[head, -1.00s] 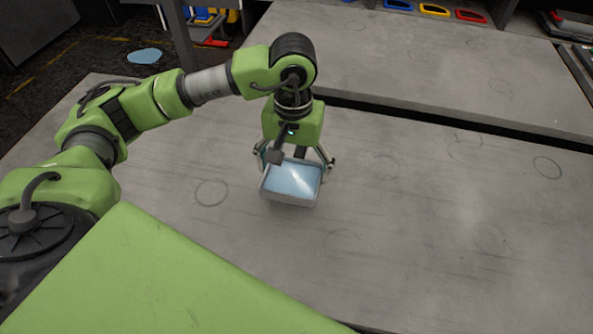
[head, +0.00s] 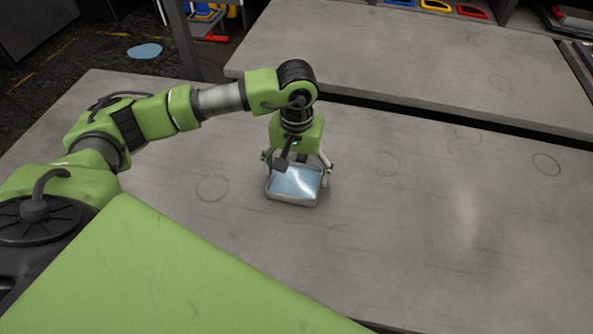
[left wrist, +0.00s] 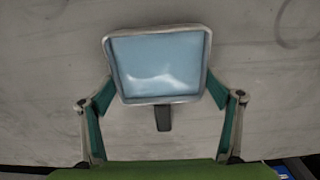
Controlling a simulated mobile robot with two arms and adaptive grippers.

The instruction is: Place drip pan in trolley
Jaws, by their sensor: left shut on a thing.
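The drip pan (head: 296,184) is a small light pan with a shiny pale-blue inside, over the grey table in the middle of the head view. My left gripper (head: 297,161) is shut on it from behind, with a finger at each side. In the left wrist view the pan (left wrist: 158,66) sits between the green finger pads of my left gripper (left wrist: 160,98). I cannot tell whether the pan touches the table. The trolley cannot be made out for certain. My right gripper is not in view.
The near grey table (head: 440,240) is clear around the pan. A dark gap separates it from a second grey table (head: 430,70). Blue, yellow and red items (head: 436,7) stand at the far edge. A blue patch (head: 145,51) lies on the floor.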

